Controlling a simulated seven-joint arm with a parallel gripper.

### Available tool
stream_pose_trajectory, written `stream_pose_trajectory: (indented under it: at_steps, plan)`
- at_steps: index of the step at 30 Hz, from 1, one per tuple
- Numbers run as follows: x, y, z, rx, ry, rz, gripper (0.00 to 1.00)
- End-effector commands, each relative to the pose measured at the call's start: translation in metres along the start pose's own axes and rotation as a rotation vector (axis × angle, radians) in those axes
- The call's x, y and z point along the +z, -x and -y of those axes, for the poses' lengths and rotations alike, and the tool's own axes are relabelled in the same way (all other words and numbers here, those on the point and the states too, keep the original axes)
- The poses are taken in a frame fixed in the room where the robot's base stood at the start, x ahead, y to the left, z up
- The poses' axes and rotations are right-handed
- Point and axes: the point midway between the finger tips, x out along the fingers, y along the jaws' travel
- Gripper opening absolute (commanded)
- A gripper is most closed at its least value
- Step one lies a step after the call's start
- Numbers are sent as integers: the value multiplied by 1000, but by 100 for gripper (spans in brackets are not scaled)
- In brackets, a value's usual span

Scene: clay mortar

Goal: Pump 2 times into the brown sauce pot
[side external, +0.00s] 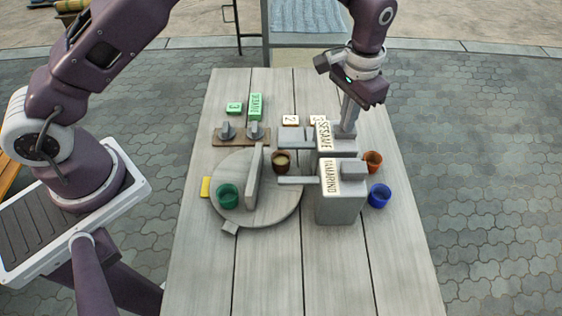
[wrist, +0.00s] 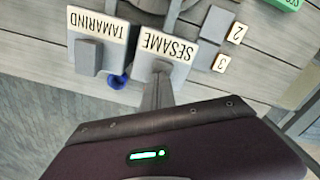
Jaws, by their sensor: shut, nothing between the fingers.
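The brown sauce pot (side external: 281,160) stands on the right part of a grey round turntable (side external: 245,218), with a pale filling inside. The SESAME pump (side external: 324,139) and the TAMARIND pump (side external: 341,207) stand at the turntable's right, their spouts pointing left. Both labels also show in the wrist view, on the SESAME pump (wrist: 181,52) and the TAMARIND pump (wrist: 112,28). My gripper (side external: 346,132) is shut and empty, pointing down at the SESAME pump's top. The fingers (wrist: 158,84) overlap its grey block in the wrist view; I cannot tell whether they touch it.
A green pot (side external: 228,196) stands on the turntable, left of an upright divider (side external: 254,180). An orange pot (side external: 373,161) and a blue pot (side external: 379,195) stand right of the pumps. Two knobs (side external: 255,131) and number tiles (side external: 290,120) lie behind. The table's front is clear.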

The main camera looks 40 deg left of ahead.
Motion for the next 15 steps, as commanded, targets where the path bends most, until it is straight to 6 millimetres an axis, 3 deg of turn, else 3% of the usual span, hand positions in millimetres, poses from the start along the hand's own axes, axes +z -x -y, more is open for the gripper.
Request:
stream_pose_trajectory:
  at_steps: [15]
  plan:
    - [0, 1, 0, 0, 0, 2, 0]
